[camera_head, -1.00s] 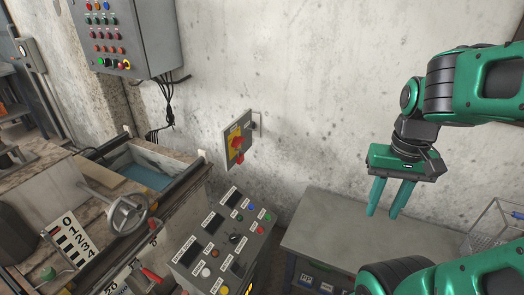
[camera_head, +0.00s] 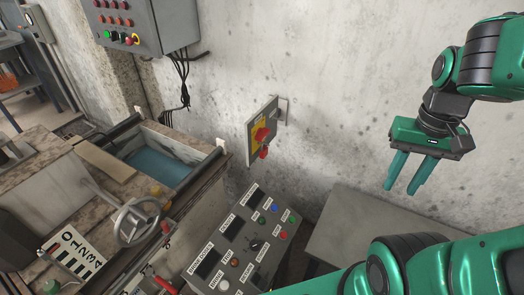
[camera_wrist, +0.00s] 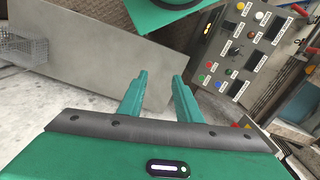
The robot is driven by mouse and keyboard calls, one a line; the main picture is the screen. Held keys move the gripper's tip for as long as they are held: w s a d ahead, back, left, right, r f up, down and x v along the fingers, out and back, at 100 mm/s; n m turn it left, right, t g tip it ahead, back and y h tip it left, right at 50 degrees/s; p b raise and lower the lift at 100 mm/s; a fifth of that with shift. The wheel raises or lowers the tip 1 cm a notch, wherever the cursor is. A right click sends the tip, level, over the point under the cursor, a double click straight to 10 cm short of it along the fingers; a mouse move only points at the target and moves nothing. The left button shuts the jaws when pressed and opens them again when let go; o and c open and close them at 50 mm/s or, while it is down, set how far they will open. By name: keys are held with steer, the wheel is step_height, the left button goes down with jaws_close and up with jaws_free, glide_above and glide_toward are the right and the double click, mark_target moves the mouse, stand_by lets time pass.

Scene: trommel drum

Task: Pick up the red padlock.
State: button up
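In the head view a small red object, which looks like the red padlock (camera_head: 264,152), hangs at the lower part of a wall-mounted switch plate (camera_head: 251,148). Just above it on the yellow face is a red rotary handle (camera_head: 262,133). The padlock's shackle is too small to make out. My gripper (camera_head: 402,189) is to the right of the plate, well apart from it, with its fingers pointing down. The fingers are spread with nothing between them. In the wrist view the fingers (camera_wrist: 159,77) are also apart and empty, and I cannot make out the padlock there.
A labelled control console (camera_head: 243,240) stands below the switch plate. A grey bench (camera_head: 345,228) lies below my gripper. A water trough (camera_head: 155,165) and handwheel (camera_head: 138,222) are at left. A button cabinet (camera_head: 150,22) hangs on the wall. A wire basket (camera_wrist: 22,48) shows in the wrist view.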

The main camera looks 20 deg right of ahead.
steer(key=o, duration=0.3)
steer(key=shift+a, duration=0.1)
steer(key=o, duration=0.3)
steer(key=shift+s+r, duration=0.25)
steer(key=shift+s, duration=0.05)
steer(key=m+t+y, duration=0.3)
steer(key=m, duration=1.7)
glide_toward(268, 145)
step_height(268, 145, down, 3)
steer(key=shift+m, duration=0.3)
steer(key=shift+w+x, duration=0.2)
steer(key=shift+x, duration=1.6)
steer(key=shift+w+x, duration=0.2)
steer(key=shift+x, duration=1.65)
steer(key=shift+w+x, duration=0.2)
steer(key=shift+x, duration=1.6)
